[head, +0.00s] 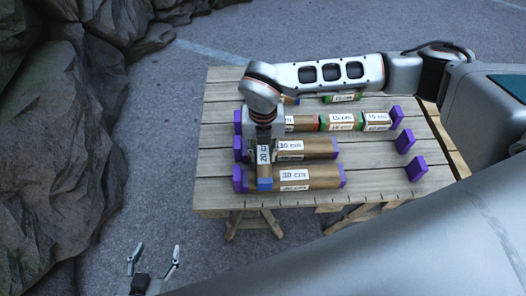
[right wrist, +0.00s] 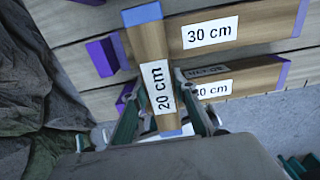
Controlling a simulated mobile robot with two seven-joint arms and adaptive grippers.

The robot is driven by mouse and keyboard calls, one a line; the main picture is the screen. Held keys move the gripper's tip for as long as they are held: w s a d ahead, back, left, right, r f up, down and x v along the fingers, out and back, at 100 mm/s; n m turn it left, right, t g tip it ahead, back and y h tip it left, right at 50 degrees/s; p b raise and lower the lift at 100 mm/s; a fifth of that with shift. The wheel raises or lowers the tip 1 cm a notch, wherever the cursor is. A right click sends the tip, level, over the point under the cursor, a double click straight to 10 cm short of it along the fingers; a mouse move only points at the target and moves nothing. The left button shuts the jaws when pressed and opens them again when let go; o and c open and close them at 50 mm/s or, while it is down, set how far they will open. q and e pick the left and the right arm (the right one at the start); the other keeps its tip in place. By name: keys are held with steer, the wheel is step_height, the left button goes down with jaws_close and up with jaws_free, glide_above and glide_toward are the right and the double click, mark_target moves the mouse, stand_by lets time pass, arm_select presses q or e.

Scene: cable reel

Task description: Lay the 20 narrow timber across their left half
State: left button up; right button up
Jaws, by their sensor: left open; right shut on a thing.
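The narrow 20 cm timber (head: 263,156) has blue ends and points front to back over the left part of two 30 cm timbers. It also shows in the right wrist view (right wrist: 149,50). My right gripper (head: 263,128) is shut on it from above, with a finger on each side (right wrist: 158,108). The front 30 cm timber (head: 320,175) and the one behind it (head: 318,148) have purple ends and lie left to right. I cannot tell whether the 20 cm timber touches them. My left gripper (head: 153,260) is open and empty, left of the table front.
A slatted wooden table (head: 220,112) carries everything. A back row holds 15 cm timbers with green ends (head: 341,120). Purple stops (head: 405,141) stand at right, others at the left ends. Another green-ended timber (head: 343,97) lies farther back. Rocks (head: 50,130) rise at left.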

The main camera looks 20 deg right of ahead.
steer(key=shift+f, duration=0.35)
steer(key=o, duration=1.3)
step_height(320, 180, up, 11)
steer(key=shift+r, duration=0.55)
